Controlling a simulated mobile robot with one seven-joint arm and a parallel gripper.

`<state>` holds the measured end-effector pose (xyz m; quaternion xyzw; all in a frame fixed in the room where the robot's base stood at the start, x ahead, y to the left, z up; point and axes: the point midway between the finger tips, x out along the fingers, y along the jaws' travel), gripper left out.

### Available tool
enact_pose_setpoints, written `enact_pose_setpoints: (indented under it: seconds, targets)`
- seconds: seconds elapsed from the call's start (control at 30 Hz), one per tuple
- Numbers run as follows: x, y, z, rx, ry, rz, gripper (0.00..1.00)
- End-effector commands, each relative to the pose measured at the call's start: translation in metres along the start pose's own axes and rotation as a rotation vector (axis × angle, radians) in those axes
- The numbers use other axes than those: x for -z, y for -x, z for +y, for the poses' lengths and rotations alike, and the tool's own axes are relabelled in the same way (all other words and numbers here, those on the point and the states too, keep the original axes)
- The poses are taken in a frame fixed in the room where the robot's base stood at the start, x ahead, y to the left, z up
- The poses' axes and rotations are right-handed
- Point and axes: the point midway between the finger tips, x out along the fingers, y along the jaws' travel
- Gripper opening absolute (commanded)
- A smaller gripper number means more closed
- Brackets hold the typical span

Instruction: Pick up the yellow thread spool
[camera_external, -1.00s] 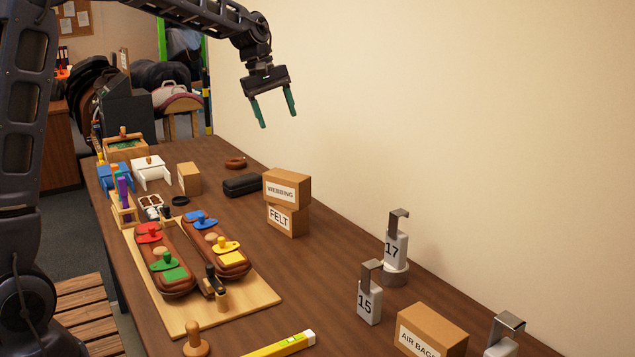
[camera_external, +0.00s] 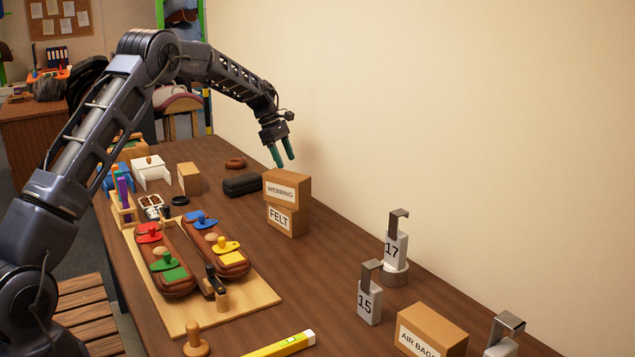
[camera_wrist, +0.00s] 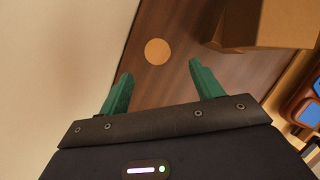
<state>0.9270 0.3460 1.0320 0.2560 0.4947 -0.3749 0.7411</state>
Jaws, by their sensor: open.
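My gripper (camera_external: 282,160) is open and empty, its green fingers pointing down above the back of the table, behind the stacked boxes. In the wrist view the two fingers (camera_wrist: 160,72) are spread apart. A round tan-orange disc (camera_wrist: 157,51) lies on the table just beyond the fingertips in that view, roughly centred between them. It may be the top of the thread spool, but I cannot tell for sure. It does not show in the external view, where the boxes may hide it.
A WEBBING box (camera_external: 287,186) sits on a FELT box (camera_external: 287,219) close to my gripper; a cardboard box (camera_wrist: 270,22) shows right of the disc. The wall (camera_external: 420,90) is close behind. A black case (camera_external: 243,184) lies left of the boxes.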

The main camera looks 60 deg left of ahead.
Motion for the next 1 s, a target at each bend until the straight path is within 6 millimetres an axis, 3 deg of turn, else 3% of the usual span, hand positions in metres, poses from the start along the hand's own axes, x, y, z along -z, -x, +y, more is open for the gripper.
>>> enact_pose_setpoints:
  seconds: [0.27, 0.53, 0.77, 1.0]
  targets:
    - [0.006, -0.019, 0.005, 0.003, 0.023, -0.004, 0.65]
    - [0.006, -0.056, 0.005, 0.003, 0.021, -0.004, 0.65]
    - [0.006, -0.069, 0.005, 0.001, 0.021, -0.003, 0.65]
    - [0.006, -0.1, 0.006, 0.003, 0.021, -0.004, 0.65]
